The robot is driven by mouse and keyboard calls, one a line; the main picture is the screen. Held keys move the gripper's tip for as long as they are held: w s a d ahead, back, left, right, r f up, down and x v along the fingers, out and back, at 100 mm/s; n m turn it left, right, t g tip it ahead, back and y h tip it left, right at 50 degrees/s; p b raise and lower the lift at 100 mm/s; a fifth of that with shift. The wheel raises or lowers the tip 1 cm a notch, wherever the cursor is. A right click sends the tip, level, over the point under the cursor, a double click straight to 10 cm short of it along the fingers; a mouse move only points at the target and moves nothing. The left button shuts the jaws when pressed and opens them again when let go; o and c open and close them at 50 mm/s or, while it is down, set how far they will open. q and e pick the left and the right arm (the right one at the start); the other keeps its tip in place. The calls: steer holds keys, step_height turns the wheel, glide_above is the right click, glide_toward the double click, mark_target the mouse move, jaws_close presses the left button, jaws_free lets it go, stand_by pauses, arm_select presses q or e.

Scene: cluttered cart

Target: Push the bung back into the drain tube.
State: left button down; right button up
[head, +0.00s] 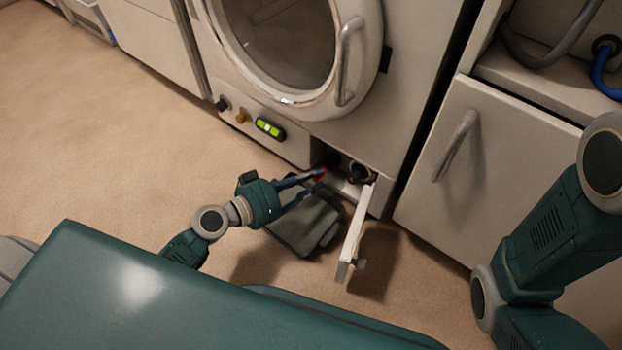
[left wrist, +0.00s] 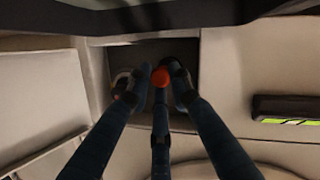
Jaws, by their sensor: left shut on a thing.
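The red-orange bung (head: 320,174) shows at the fingertips of my left gripper (head: 318,176), in the open recess at the foot of the washing machine. In the left wrist view the bung (left wrist: 160,77) sits between the fingers of the left gripper (left wrist: 155,85), which is shut on it. The drain tube cannot be made out; the fingers and the dark recess hide it. My right gripper is out of view; only part of the right arm shows at the right.
The recess's flap (head: 354,232) stands open to the right of my left gripper. A dark round cap (head: 360,174) sits in the recess beside it. A grey-green tray (head: 304,226) lies on the floor below. A cabinet (head: 490,150) stands at the right. The left floor is clear.

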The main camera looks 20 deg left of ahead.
arm_select(q)
steer(key=shift+w+d, duration=0.25)
steer(key=shift+w, duration=0.4)
steer(key=shift+w+d, duration=0.2)
steer(key=shift+w, duration=0.45)
stand_by(0.6)
steer(key=c, duration=1.5)
jaws_free()
steer(key=v, duration=1.2)
steer(key=shift+s+f, duration=0.1)
